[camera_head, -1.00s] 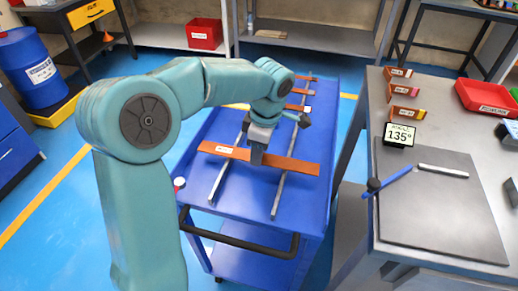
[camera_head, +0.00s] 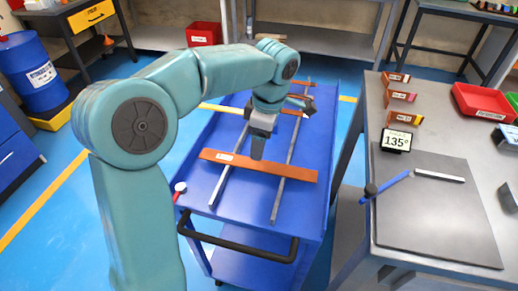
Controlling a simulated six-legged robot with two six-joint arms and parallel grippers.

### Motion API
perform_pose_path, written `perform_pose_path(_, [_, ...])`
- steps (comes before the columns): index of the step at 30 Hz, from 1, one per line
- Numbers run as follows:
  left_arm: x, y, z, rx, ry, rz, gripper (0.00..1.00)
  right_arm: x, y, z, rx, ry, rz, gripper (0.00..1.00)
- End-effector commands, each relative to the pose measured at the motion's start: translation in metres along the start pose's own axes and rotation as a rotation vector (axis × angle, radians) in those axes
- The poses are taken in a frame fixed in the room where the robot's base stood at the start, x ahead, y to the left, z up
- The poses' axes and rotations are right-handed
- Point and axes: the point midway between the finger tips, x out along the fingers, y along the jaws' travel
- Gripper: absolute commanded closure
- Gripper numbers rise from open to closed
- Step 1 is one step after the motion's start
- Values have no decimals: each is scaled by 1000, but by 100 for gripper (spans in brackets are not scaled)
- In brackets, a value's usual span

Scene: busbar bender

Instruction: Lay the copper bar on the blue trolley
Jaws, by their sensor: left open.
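The copper bar (camera_head: 285,172) is a flat orange-brown strip with a small white label near its left end. It lies crosswise over two grey rails on the top of the blue trolley (camera_head: 240,228). My left gripper (camera_head: 257,154) is open just above and behind the bar's middle, pointing down. It appears clear of the bar, though the fingertips are small in the picture. My right gripper is not in view.
More copper pieces (camera_head: 292,111) lie farther back on the rails. A black handle (camera_head: 240,243) runs along the trolley's near edge. To the right, a grey workbench (camera_head: 360,235) carries a 135° display (camera_head: 396,140), a dark mat, bent copper samples and a red bin (camera_head: 483,102).

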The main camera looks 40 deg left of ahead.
Motion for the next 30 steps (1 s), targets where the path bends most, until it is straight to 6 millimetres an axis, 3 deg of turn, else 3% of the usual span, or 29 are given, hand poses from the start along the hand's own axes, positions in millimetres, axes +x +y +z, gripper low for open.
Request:
perform_pose_path(3, [-31,0,0,0,-1,3,32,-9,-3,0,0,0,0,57])
perform_pose_path(9, [-59,0,0,0,-1,1,32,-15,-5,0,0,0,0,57])
perform_pose_path(30, [-66,0,0,0,0,-1,32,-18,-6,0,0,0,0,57])
